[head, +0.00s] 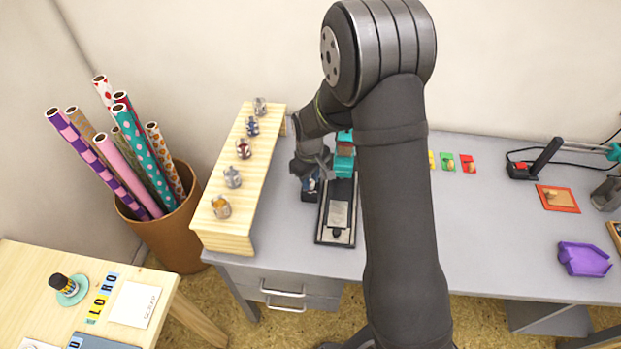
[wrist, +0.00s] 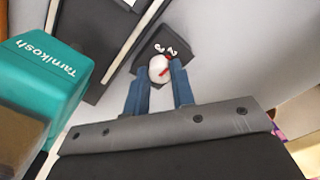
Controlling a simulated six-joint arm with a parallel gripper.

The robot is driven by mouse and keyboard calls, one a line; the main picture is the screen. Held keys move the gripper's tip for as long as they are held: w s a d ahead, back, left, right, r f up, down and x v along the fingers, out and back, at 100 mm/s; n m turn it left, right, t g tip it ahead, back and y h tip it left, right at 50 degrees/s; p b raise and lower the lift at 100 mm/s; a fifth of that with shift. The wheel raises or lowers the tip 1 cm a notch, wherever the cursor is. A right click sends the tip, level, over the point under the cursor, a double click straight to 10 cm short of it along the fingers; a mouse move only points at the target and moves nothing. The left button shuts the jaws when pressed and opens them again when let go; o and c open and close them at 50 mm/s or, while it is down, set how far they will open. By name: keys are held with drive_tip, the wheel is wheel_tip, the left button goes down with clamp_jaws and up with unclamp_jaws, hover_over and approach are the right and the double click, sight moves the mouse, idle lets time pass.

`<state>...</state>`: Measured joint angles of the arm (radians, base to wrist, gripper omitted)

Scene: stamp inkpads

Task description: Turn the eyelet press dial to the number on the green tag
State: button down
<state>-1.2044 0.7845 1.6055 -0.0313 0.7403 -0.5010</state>
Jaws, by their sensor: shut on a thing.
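The eyelet press (head: 345,164) is teal on a long black base, and its teal body (wrist: 45,75) fills the left of the wrist view. Beside it is a small dark box with white marks, the dial box (wrist: 187,47). My gripper (wrist: 159,84) is shut on the dial, a blue-grey finger at each side. In the head view my gripper (head: 312,172) is over the box, partly hidden by my arm. A small green tag (head: 447,162) lies at the back; its number is unreadable.
A wooden rack (head: 228,243) with several small metal pieces stands left of the press. A yellow tag (head: 431,161) and a red tag (head: 468,163) flank the green one. A purple tray (head: 583,259) is far right.

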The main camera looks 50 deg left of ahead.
drive_tip(key=c, duration=1.2)
unclamp_jaws()
drive_tip(key=shift+r, duration=0.15)
wheel_tip(320, 180, up, 17)
drive_tip(key=shift+s, duration=0.25)
drive_tip(key=f, duration=1.7)
drive_tip(key=shift+w+f, duration=0.2)
drive_tip(key=shift+w, duration=0.05)
drive_tip(key=shift+r, duration=0.1)
